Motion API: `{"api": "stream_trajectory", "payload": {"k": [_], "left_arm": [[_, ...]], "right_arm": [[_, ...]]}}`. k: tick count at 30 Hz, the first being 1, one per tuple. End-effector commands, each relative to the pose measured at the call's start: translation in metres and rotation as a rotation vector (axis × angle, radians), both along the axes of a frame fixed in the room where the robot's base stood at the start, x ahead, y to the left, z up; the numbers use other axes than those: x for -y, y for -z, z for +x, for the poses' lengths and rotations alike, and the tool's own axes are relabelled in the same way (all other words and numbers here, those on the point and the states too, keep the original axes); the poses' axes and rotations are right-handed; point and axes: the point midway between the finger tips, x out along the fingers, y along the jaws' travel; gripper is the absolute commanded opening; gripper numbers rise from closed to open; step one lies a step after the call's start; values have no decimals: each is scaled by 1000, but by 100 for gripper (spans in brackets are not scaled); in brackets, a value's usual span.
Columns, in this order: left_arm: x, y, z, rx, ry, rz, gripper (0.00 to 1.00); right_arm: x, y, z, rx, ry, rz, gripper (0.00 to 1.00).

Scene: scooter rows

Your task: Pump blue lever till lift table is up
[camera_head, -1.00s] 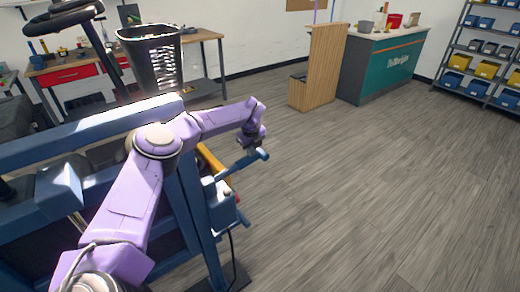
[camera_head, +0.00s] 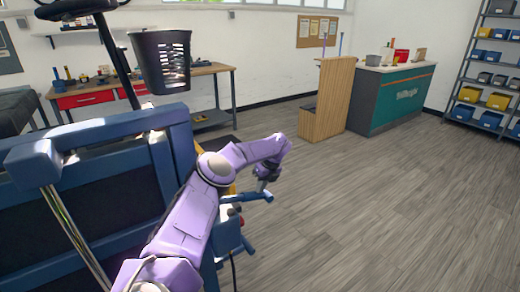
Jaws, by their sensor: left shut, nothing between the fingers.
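The lift table (camera_head: 97,130) is a big blue frame at the left with dark panels. Its blue lever (camera_head: 258,197) sticks out to the right above a blue box (camera_head: 229,238) on the table's end, and lies nearly level. My left gripper (camera_head: 262,187), at the end of a purple arm, points down at the lever from just above. Its fingers are shut with nothing between them. They are small and dark, so I cannot tell if they touch the lever. My right gripper is not in view.
A scooter's black basket (camera_head: 163,60) and handlebar (camera_head: 80,8) rise above the lift table. Behind stand a workbench (camera_head: 200,70) and a green-fronted counter (camera_head: 392,102). Shelving (camera_head: 488,68) stands at the far right. The wood-look floor (camera_head: 400,215) to the right is clear.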

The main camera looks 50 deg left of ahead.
Motion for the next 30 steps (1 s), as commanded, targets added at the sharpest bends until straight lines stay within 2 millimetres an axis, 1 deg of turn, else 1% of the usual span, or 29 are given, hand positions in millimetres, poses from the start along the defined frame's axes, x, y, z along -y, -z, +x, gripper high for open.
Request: {"api": "stream_trajectory", "payload": {"k": [1,7,11,14,17,20,21,22,24,30], "left_arm": [[-1,7,-4,-14,-3,-1,0],[1,8,-5,-17,-3,-3,0],[1,8,-4,-18,-2,-4,0],[3,2,-2,-17,-1,-5,0],[8,-16,2,-12,2,-3,0],[15,-41,8,-6,5,2,0],[18,-48,11,-2,6,4,0],[20,-50,14,0,5,5,0],[23,-66,19,2,5,6,0],[35,-110,33,3,7,7,0]], "right_arm": [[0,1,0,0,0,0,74],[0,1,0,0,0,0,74],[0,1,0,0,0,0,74],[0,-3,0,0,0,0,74],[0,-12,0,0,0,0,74],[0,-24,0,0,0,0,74],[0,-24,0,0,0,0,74],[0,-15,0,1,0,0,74],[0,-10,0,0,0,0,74],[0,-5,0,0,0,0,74]]}}
